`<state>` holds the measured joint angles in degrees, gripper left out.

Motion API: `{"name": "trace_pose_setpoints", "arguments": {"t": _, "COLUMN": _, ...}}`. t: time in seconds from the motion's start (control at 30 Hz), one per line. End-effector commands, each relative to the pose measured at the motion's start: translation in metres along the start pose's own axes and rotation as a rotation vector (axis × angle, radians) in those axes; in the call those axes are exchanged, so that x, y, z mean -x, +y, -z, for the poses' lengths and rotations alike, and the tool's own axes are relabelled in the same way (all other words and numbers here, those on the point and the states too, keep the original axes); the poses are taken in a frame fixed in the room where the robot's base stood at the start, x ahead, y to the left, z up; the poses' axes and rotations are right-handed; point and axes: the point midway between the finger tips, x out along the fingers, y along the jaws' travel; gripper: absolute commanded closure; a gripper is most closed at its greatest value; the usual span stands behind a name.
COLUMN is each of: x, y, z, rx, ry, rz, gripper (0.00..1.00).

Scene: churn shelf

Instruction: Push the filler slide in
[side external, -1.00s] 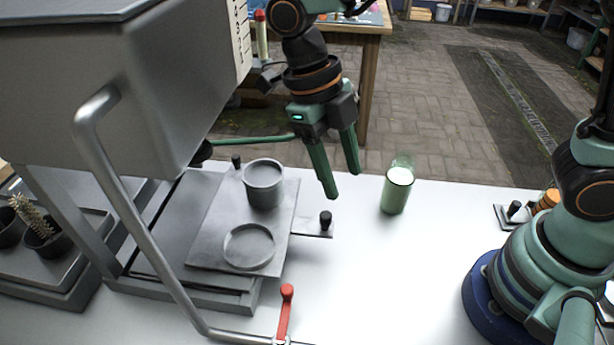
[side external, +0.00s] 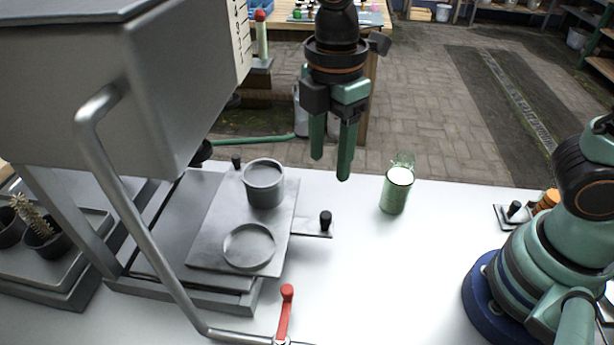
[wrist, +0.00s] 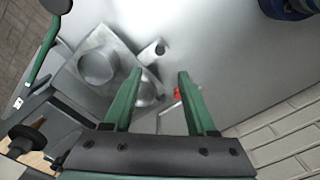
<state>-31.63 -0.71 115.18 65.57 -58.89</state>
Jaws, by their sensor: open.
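The filler slide (side external: 210,245) is a flat grey metal plate lying on the machine's base under the grey hopper. It carries a grey cup (side external: 264,185) near its back edge and has a round ringed recess (side external: 249,247) near its front. A tab with a black knob (side external: 326,222) sticks out from its right side. The slide also shows in the wrist view (wrist: 124,65), with the knob (wrist: 160,47) beside it. My gripper (side external: 330,168) is open and empty, above and behind the knob, clear of the slide. In the wrist view its two green fingers (wrist: 158,75) are spread apart.
The grey hopper (side external: 110,80) overhangs the slide's left part. A bent metal handle bar (side external: 140,225) runs in front, near a red lever (side external: 285,310). A green glass (side external: 397,190) stands right of the slide. The white table between the glass and the lever is clear.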

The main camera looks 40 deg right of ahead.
Motion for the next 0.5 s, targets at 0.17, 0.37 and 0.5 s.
{"name": "trace_pose_setpoints", "arguments": {"t": 0.17, "x": -0.014, "y": -0.001, "z": -0.001, "rx": -0.012, "ry": -0.002, "rz": 0.003, "gripper": 0.43}}
{"name": "trace_pose_setpoints", "arguments": {"t": 0.37, "x": -0.051, "y": -0.001, "z": -0.001, "rx": -0.01, "ry": -0.004, "rz": 0.006, "gripper": 0.43}}
{"name": "trace_pose_setpoints", "arguments": {"t": 0.5, "x": -0.078, "y": -0.001, "z": -0.001, "rx": -0.01, "ry": -0.004, "rz": 0.006, "gripper": 0.43}}
